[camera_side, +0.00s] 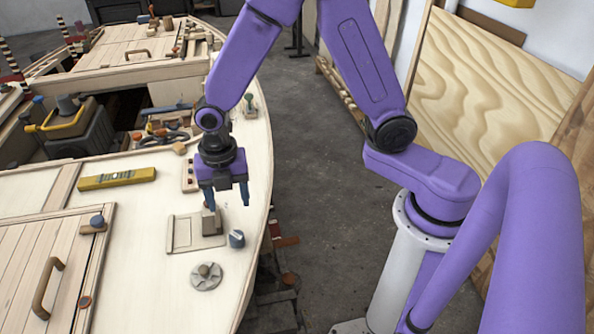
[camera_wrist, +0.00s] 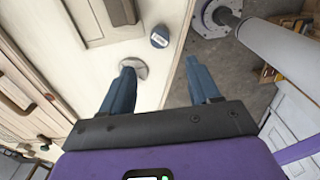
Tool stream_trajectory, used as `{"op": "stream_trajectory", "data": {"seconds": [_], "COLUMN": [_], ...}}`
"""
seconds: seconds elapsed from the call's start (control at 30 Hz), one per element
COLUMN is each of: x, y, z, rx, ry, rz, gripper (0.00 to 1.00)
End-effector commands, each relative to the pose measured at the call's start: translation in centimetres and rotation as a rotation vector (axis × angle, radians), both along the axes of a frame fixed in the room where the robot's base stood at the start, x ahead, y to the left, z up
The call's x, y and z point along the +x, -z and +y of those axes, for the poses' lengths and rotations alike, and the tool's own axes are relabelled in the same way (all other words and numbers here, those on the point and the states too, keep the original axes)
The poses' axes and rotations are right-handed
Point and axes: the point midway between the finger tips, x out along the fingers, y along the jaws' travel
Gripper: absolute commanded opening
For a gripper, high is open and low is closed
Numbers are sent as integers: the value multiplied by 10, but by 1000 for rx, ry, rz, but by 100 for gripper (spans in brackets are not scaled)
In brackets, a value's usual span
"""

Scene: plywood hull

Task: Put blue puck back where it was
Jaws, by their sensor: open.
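The blue puck (camera_side: 237,239) sits on the pale plywood deck near its right edge, just right of a square plate. In the wrist view the puck (camera_wrist: 160,38) lies beyond the fingertips, with a white mark on it. My gripper (camera_side: 228,198) is open and empty, pointing down above the deck, with its fingers above and apart from the puck. In the wrist view the two blue fingers of my gripper (camera_wrist: 160,68) are spread wide with nothing between them.
The square plate (camera_side: 181,236) carries an upright block (camera_side: 209,220). A round grey fitting (camera_side: 206,277) lies nearer the camera. A yellow level (camera_side: 117,179) and a hatch (camera_side: 45,265) with a handle are to the left. The deck edge drops to the floor at right.

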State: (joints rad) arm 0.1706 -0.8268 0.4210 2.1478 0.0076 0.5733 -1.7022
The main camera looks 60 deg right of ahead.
Motion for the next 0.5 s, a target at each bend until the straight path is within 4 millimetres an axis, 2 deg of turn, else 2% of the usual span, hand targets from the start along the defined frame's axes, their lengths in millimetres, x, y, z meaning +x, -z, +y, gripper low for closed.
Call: {"op": "stream_trajectory", "data": {"seconds": [0.17,0.27,0.5], "x": [-16,-38,-103], "y": [-15,-32,-70], "z": [-5,-13,-44], "rx": [5,8,17], "ry": [101,232,608], "rz": [-5,-7,-7], "gripper": [62,62,62]}}
